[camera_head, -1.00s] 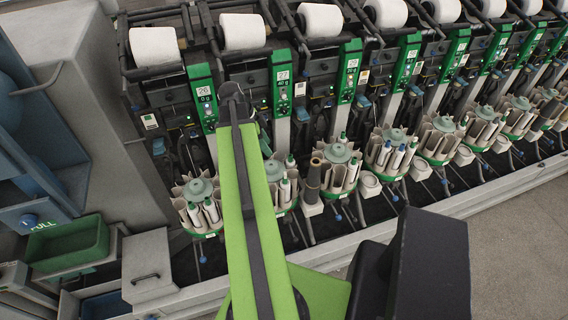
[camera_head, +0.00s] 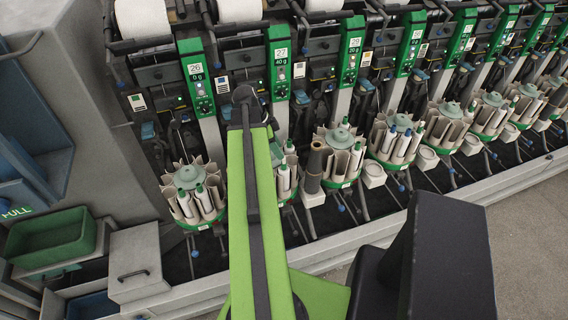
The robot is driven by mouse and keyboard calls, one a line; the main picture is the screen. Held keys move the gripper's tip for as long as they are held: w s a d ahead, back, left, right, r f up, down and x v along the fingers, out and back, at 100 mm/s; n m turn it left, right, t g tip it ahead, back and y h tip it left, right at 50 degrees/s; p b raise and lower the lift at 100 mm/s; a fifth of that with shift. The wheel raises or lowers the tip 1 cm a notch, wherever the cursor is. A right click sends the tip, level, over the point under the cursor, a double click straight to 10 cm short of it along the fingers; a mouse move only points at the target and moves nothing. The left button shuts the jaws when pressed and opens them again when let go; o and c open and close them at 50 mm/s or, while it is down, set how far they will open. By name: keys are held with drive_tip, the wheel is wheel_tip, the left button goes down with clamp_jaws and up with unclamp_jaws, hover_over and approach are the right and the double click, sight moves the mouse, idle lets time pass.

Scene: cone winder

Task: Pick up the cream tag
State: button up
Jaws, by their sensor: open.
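Small tag-like cards show on the dark fronts of the winding units in the head view. A pale cream-looking card (camera_head: 366,58) is right of the unit marked 29. A whiter card (camera_head: 299,70) is right of unit 27. A white and green card (camera_head: 137,103) is left of unit 26. They are too small to tell for certain which is the cream tag. My lime-green arm reaches up the middle of the view to a dark joint. My gripper cannot be made out, and nothing shows held.
Round bobbin magazines (camera_head: 190,178) line the machine front, with a dark cone (camera_head: 314,168) between two of them. A green bin (camera_head: 50,238) and a grey box (camera_head: 134,262) stand at left. Grey floor (camera_head: 530,225) is open at right.

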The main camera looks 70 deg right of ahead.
sight(282, 162)
drive_tip(key=b+x, duration=0.4)
drive_tip(key=x, duration=0.1)
drive_tip(key=shift+f+b, duration=0.2)
drive_tip(key=shift+b, duration=0.1)
drive_tip(key=shift+r, duration=0.2)
drive_tip(key=c, duration=0.9)
